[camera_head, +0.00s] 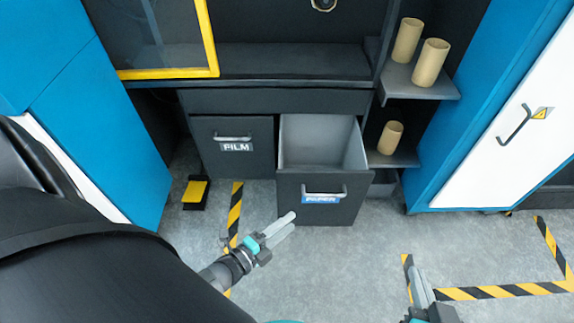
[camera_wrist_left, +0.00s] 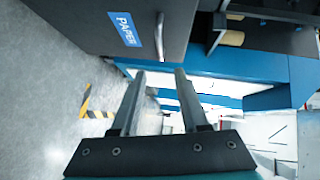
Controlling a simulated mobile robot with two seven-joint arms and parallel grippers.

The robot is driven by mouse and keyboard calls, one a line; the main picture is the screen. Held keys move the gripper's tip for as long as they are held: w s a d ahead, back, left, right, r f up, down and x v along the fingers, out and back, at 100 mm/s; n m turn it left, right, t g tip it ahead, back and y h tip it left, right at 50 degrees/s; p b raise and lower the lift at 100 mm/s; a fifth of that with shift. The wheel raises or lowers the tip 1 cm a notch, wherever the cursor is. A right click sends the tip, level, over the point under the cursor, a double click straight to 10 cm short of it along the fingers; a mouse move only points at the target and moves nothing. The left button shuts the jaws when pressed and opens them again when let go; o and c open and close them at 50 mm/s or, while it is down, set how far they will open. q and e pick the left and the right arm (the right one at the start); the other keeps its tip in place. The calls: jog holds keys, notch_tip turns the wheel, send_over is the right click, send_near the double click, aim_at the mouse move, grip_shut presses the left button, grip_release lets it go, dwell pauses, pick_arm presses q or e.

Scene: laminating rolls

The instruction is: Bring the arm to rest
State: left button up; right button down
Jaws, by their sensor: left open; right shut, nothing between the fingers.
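My left gripper (camera_head: 286,226) is open and empty in front of the pulled-out drawer labelled paper (camera_head: 300,212). In the left wrist view its two fingers (camera_wrist_left: 160,82) stand apart with nothing between them, and the paper drawer's front (camera_wrist_left: 100,20) is beyond them at the upper left. My right gripper (camera_head: 418,280) is at the bottom edge of the head view, over the floor; it is shut and empty. The paper drawer is open and its visible inside looks empty. The drawer labelled film (camera_head: 232,165) beside it is shut.
Cardboard rolls stand on side shelves, two on the upper shelf (camera_head: 420,84) and one roll (camera_head: 390,138) on the lower. A white door with a handle (camera_head: 515,130) is at the right. A yellow pedal (camera_head: 195,193) is on the floor. Yellow-black tape marks the otherwise clear grey floor.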

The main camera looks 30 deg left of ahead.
jog(key=shift+w+r, duration=0.1)
jog(key=shift+w, duration=0.05)
